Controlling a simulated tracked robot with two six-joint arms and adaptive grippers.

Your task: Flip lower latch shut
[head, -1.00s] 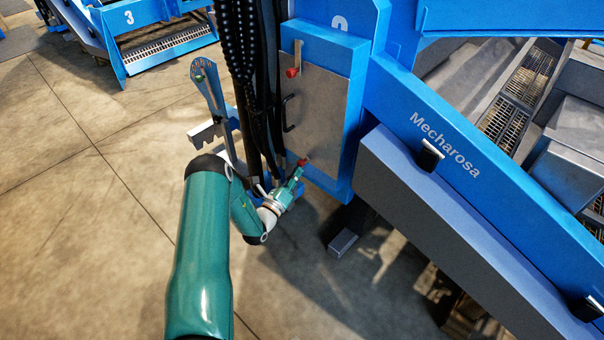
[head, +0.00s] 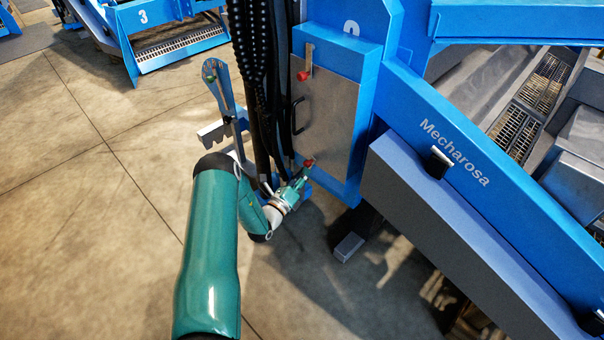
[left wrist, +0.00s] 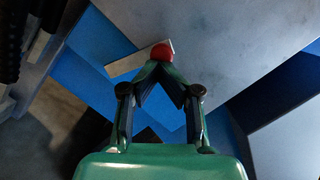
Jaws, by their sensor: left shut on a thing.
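The lower latch has a red knob (head: 309,162) at the lower left corner of the grey metal door (head: 335,110). In the left wrist view the red knob (left wrist: 162,51) sits at the fingertips, with the latch's pale flat bar (left wrist: 140,58) behind it. My left gripper (head: 303,172) reaches the knob from below left. Its fingers close together at the knob (left wrist: 160,68). The upper latch (head: 306,70), also with a red knob, stands upright at the door's top left. My right gripper is not in view.
A black door handle (head: 296,115) sticks out between the latches. Thick black hoses (head: 262,90) hang close left of the door. A blue-topped lever (head: 215,80) stands further left. Open concrete floor (head: 110,220) lies to the left.

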